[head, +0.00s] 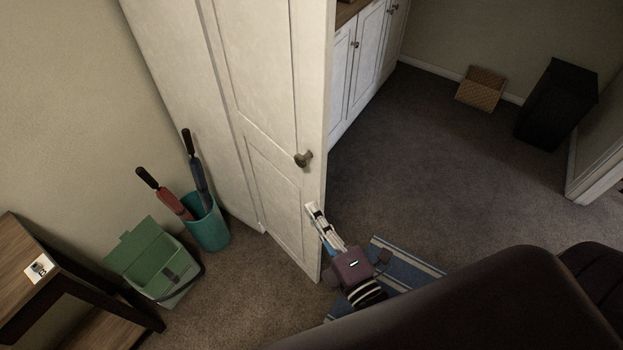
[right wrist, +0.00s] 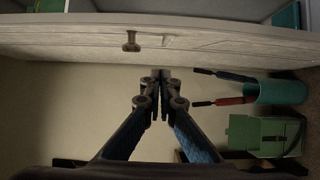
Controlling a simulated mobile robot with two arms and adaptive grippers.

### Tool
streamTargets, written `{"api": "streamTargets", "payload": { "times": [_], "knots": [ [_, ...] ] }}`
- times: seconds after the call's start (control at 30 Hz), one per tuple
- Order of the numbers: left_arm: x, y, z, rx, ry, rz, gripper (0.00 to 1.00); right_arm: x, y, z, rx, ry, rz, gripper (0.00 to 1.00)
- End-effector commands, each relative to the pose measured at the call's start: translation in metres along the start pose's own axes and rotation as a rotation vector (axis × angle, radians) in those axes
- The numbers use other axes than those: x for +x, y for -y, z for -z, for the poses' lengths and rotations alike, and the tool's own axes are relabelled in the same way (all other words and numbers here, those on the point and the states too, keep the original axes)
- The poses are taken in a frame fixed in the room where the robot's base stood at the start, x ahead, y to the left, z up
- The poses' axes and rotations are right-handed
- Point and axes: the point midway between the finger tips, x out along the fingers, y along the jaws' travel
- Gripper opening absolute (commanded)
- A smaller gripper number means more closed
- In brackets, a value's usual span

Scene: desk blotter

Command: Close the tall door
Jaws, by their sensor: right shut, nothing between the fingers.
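The tall white panelled door (head: 268,100) stands open in the head view, with a round metal knob (head: 303,159) near its free edge. In the right wrist view the door (right wrist: 220,42) spans the upper part, with the knob (right wrist: 131,42) left of centre. My right gripper (head: 312,207) is shut and empty, its tips in front of the door's lower part near the free edge. In the right wrist view its fingertips (right wrist: 160,74) are together just below the door. I cannot tell whether they touch it. My left gripper is not in view.
A teal bin (head: 207,228) with two umbrellas and a green box (head: 153,264) stand left of the door. A wooden table (head: 30,262) is at far left. A striped blue rug (head: 405,271) lies below my gripper. White cabinets (head: 360,55) stand behind.

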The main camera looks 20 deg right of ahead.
Motion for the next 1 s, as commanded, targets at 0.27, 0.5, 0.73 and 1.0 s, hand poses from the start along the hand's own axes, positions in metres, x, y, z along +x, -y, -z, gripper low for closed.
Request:
{"api": "streamTargets", "payload": {
  "times": [0.27, 0.5, 0.73, 1.0],
  "knots": [
    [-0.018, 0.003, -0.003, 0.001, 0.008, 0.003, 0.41, 0.058, -0.003, 0.001, 0.003, 0.0, -0.001, 0.0],
    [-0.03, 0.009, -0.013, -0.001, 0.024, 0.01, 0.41, 0.079, -0.002, -0.023, -0.003, -0.002, 0.003, 0.0],
    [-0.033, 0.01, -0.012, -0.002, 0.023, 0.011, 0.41, 0.082, 0.001, -0.038, 0.002, -0.001, 0.003, 0.0],
    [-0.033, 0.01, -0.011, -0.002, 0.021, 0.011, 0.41, 0.082, 0.001, -0.039, 0.003, 0.0, 0.002, 0.0]
  ]
}}
